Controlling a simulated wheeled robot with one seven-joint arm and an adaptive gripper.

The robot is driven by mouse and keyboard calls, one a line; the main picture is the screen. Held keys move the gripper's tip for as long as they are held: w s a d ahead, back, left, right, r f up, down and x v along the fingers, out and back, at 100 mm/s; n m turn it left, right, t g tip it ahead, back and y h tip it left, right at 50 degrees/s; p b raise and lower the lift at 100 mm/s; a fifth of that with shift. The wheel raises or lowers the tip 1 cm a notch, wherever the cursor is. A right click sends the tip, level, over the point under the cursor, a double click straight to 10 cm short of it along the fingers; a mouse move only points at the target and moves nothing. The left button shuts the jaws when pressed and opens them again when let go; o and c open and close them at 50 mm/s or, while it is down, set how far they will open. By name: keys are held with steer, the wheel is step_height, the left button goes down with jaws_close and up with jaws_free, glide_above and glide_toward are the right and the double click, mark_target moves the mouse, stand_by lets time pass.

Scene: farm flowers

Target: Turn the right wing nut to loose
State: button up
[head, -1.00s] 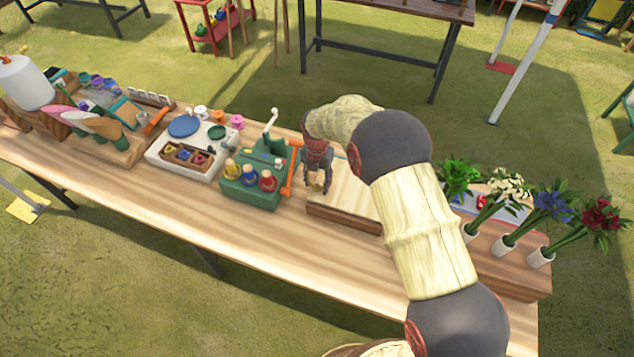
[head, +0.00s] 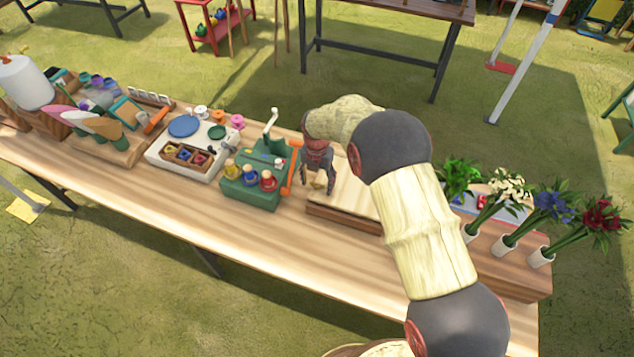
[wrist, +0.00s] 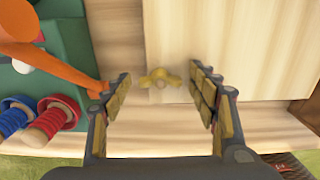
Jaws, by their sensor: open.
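A yellow wing nut (wrist: 160,77) sits on a pale wooden board (wrist: 240,40), near the board's left edge in the wrist view. Its wings spread left and right. My gripper (wrist: 160,84) is open, with one padded finger on each side of the wing nut and a gap to both. In the head view my gripper (head: 318,186) points down over the left end of the board (head: 350,197), with a bit of yellow showing between the fingers. No second wing nut can be made out; my arm covers part of the board.
A green box (head: 250,192) with yellow, blue and red spools and an orange lever (wrist: 55,50) stands close left of my gripper. Flowers in white holders (head: 505,243) stand at the right. The table's front strip (head: 270,240) is clear.

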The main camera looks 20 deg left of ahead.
mark_target(317, 183)
step_height(317, 183, up, 12)
stand_by(0.6)
stand_by(0.4)
